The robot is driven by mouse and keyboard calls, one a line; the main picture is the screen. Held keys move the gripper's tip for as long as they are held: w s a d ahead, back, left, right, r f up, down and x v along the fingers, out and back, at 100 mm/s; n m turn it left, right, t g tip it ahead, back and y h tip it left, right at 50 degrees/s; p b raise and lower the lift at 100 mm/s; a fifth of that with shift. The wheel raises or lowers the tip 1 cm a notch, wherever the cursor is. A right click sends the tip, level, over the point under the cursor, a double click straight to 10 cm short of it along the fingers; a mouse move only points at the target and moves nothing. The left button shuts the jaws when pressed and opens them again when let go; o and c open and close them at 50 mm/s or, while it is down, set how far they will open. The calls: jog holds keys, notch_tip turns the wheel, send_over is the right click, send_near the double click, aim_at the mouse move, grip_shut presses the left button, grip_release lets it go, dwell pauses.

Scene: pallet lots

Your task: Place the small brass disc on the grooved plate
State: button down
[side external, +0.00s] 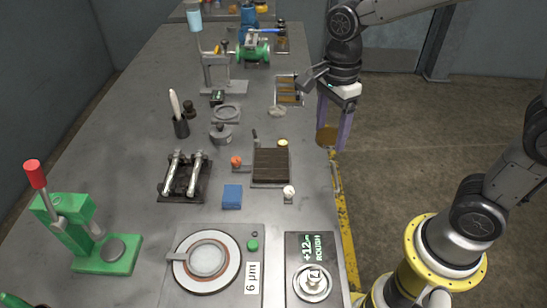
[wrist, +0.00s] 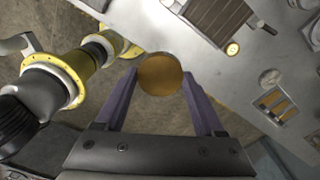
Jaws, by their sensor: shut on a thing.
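My gripper (side external: 332,138), with purple fingers, is shut on a round brass disc (wrist: 160,74). The disc spans the gap between the fingertips in the wrist view, and it shows below the fingers in the side view (side external: 325,134). The gripper holds it beyond the bench's right edge, over the floor side. A dark brown grooved plate (side external: 271,166) lies on the bench, lower left of the gripper in the side view. Its ridged top is bare, and part of it shows at the top of the wrist view (wrist: 219,18). Disc and plate are apart.
A small yellowish round piece (side external: 283,142) sits by the plate's far edge. An orange knob (side external: 236,161), a blue block (side external: 232,196) and a small dial (side external: 289,192) stand around the plate. A tray with brass strips (side external: 289,88) lies farther back.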

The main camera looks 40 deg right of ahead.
jog(key=shift+s+a+r, duration=0.4)
jog(key=shift+s+a, duration=0.1)
jog(key=shift+a, duration=0.2)
jog(key=shift+a+r+n, duration=0.15)
jog(key=shift+a+n, duration=0.1)
jog(key=shift+n, duration=0.05)
jog(key=w+a+f, duration=0.2)
jog(key=w+f, duration=0.2)
jog(key=w, duration=0.4)
send_over(271, 162)
jog(key=s, duration=0.1)
notch_tip(271, 162, down, 4)
jog(key=shift+s+d+f, duration=0.1)
jog(key=shift+d+f, duration=0.05)
jog(key=shift+f, duration=0.1)
jog(key=shift+w+f, duration=0.5)
jog(key=shift+f, duration=0.1)
jog(key=shift+w+f, duration=0.1)
jog(key=shift+f, duration=1.5)
jog(key=shift+f, duration=0.1)
grip_release()
jog(key=shift+f, duration=0.1)
